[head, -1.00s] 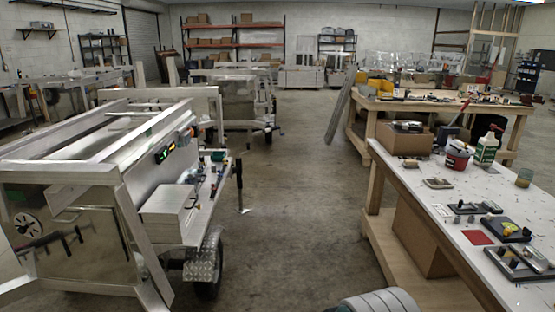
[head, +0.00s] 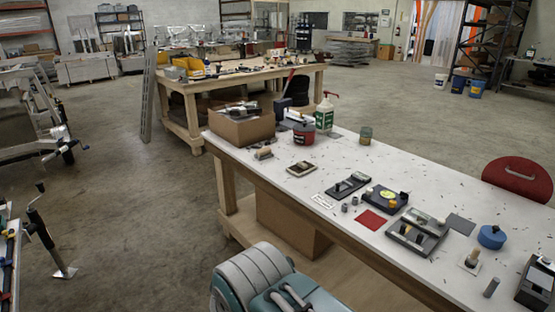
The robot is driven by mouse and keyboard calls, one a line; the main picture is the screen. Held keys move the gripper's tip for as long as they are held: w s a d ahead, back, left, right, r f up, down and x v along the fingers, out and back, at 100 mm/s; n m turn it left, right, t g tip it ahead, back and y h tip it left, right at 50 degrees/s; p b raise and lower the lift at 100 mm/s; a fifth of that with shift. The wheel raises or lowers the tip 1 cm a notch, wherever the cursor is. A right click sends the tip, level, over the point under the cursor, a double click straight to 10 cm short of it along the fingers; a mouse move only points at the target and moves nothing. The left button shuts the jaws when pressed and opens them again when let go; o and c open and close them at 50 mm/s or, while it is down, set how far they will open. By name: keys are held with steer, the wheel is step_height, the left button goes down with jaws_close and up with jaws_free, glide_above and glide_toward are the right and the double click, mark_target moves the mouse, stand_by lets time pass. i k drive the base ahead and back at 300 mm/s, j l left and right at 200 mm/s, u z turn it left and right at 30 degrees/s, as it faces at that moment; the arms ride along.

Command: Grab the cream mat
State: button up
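A small cream, flat square that looks like the cream mat (head: 462,265) lies near the front edge of the white-topped workbench (head: 340,215), toward the right. A small brown-knobbed tool (head: 472,258) stands on it and covers part of it. My gripper is not in view; a grey and teal part, which seems to be my arm, shows at the bottom centre.
Black-based devices and a blue round container (head: 491,237) crowd the bench around the mats. A red stool (head: 517,178) stands behind its right end. A cardboard box (head: 242,125) sits at its far left. Concrete floor is open left of the bench.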

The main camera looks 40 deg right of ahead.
mark_target(303, 168)
steer(key=i+z, duration=0.3)
steer(key=i+j+z, duration=0.3)
steer(key=i, duration=0.2)
steer(key=i+j+z, duration=0.1)
steer(key=i+z, duration=0.45)
steer(key=z, duration=0.15)
steer(key=i+j+z, duration=0.2)
steer(key=z, duration=0.2)
steer(key=i+j+z, duration=0.2)
steer(key=z, duration=0.2)
steer(key=i+j+z, duration=0.15)
steer(key=z, duration=0.25)
steer(key=i+j+z, duration=0.3)
steer(key=j+z, duration=0.3)
steer(key=i+j+z, duration=0.15)
steer(key=j+z, duration=0.15)
steer(key=j, duration=0.1)
